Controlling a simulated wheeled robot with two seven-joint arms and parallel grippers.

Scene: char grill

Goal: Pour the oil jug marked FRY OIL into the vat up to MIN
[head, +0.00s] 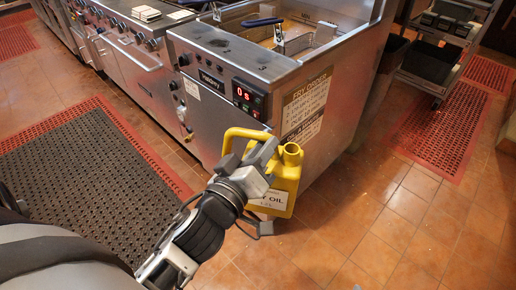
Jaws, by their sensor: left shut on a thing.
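The yellow oil jug (284,182) is in the middle of the head view, held above the floor in front of the fryer's corner. Its open spout points up and it looks about upright. A white label on it reads partly "Y OIL"; my gripper hides the rest. My left gripper (258,165) is shut on the jug near its handle. The fryer (205,120) stands behind the jug, with its vat (300,30) open at the top. A blue-handled basket (290,40) sits at the vat. The MIN mark cannot be made out. My right gripper is not in view.
A display on the fryer front reads 0 s. A "FRY ORDER" sign (307,97) is on its side. A steel range (130,50) stands to the left. A wheeled rack (440,50) stands at the right. Floor mats (95,175) lie around; tiled floor at the right is clear.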

